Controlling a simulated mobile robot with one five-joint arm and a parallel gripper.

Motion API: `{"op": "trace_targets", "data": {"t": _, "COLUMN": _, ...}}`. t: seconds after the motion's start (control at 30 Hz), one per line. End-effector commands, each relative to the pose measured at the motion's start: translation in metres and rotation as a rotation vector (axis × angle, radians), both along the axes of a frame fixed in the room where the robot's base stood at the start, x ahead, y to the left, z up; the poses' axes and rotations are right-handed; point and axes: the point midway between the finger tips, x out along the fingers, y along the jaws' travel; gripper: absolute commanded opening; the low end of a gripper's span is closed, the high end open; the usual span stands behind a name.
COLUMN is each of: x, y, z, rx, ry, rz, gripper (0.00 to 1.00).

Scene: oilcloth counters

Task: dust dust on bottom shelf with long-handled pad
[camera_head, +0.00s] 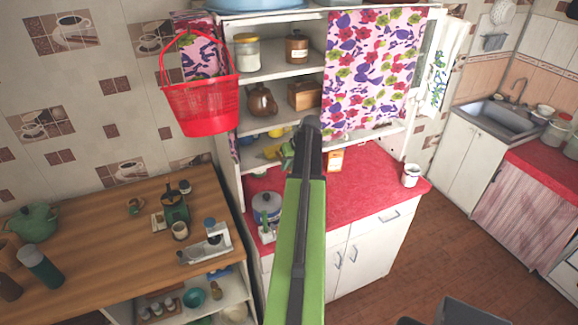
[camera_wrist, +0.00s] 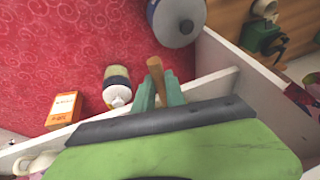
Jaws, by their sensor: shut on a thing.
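My gripper (camera_wrist: 160,92) has teal fingers shut on a wooden handle (camera_wrist: 155,68), which shows as a short brown end between them in the wrist view. The pad and the rest of the handle are hidden. In the head view my arm covers most of the gripper; a bit of teal (camera_head: 287,155) shows beside the arm's tip, in front of the lower shelves. The lowest white shelf board (camera_head: 373,132) of the open cupboard spans behind my arm; a white board (camera_wrist: 212,84) also crosses the wrist view below the fingers. I cannot make out dust in either view.
On the red countertop (camera_head: 375,185) stand a grey-blue pot (camera_head: 266,203), an orange box (camera_head: 335,160) and a white mug (camera_head: 411,175). The wrist view shows a jar (camera_wrist: 117,82) near my fingers. A red basket (camera_head: 203,105) hangs left; a floral curtain (camera_head: 372,65) covers the right shelves.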

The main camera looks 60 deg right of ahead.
Motion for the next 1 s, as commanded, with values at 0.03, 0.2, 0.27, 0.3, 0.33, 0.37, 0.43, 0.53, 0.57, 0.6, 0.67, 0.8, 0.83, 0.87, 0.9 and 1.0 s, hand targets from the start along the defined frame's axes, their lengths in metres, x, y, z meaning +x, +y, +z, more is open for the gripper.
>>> {"op": "trace_targets", "data": {"t": 0.03, "x": 0.002, "y": 0.004, "z": -0.001, "rx": 0.001, "ry": 0.001, "rz": 0.003, "gripper": 0.0}}
{"op": "trace_targets", "data": {"t": 0.2, "x": 0.003, "y": 0.005, "z": 0.0, "rx": 0.001, "ry": 0.001, "rz": 0.003, "gripper": 0.0}}
{"op": "trace_targets", "data": {"t": 0.27, "x": 0.005, "y": 0.008, "z": 0.0, "rx": 0.001, "ry": 0.001, "rz": 0.003, "gripper": 0.0}}
{"op": "trace_targets", "data": {"t": 0.3, "x": 0.006, "y": 0.01, "z": 0.001, "rx": 0.001, "ry": 0.001, "rz": 0.003, "gripper": 0.0}}
{"op": "trace_targets", "data": {"t": 0.33, "x": 0.007, "y": 0.011, "z": 0.001, "rx": 0.001, "ry": 0.001, "rz": 0.003, "gripper": 0.0}}
{"op": "trace_targets", "data": {"t": 0.37, "x": 0.008, "y": 0.013, "z": 0.001, "rx": 0.001, "ry": 0.001, "rz": 0.003, "gripper": 0.0}}
{"op": "trace_targets", "data": {"t": 0.43, "x": 0.011, "y": 0.016, "z": 0.002, "rx": 0.0, "ry": 0.002, "rz": 0.002, "gripper": 0.0}}
{"op": "trace_targets", "data": {"t": 0.53, "x": 0.011, "y": 0.016, "z": 0.002, "rx": 0.001, "ry": 0.002, "rz": 0.001, "gripper": 0.0}}
{"op": "trace_targets", "data": {"t": 0.57, "x": 0.011, "y": 0.016, "z": 0.001, "rx": 0.001, "ry": 0.002, "rz": 0.001, "gripper": 0.0}}
{"op": "trace_targets", "data": {"t": 0.6, "x": 0.012, "y": 0.017, "z": 0.001, "rx": 0.001, "ry": 0.002, "rz": 0.001, "gripper": 0.0}}
{"op": "trace_targets", "data": {"t": 0.67, "x": 0.014, "y": 0.02, "z": 0.001, "rx": 0.001, "ry": 0.001, "rz": 0.002, "gripper": 0.0}}
{"op": "trace_targets", "data": {"t": 0.8, "x": 0.02, "y": 0.028, "z": -0.001, "rx": 0.001, "ry": 0.001, "rz": 0.003, "gripper": 0.0}}
{"op": "trace_targets", "data": {"t": 0.83, "x": 0.02, "y": 0.028, "z": -0.001, "rx": 0.001, "ry": 0.001, "rz": 0.003, "gripper": 0.0}}
{"op": "trace_targets", "data": {"t": 0.87, "x": 0.021, "y": 0.029, "z": -0.001, "rx": 0.001, "ry": 0.001, "rz": 0.003, "gripper": 0.0}}
{"op": "trace_targets", "data": {"t": 0.9, "x": 0.021, "y": 0.029, "z": -0.001, "rx": 0.001, "ry": 0.001, "rz": 0.003, "gripper": 0.0}}
{"op": "trace_targets", "data": {"t": 1.0, "x": 0.022, "y": 0.03, "z": 0.0, "rx": 0.001, "ry": 0.001, "rz": 0.003, "gripper": 0.0}}
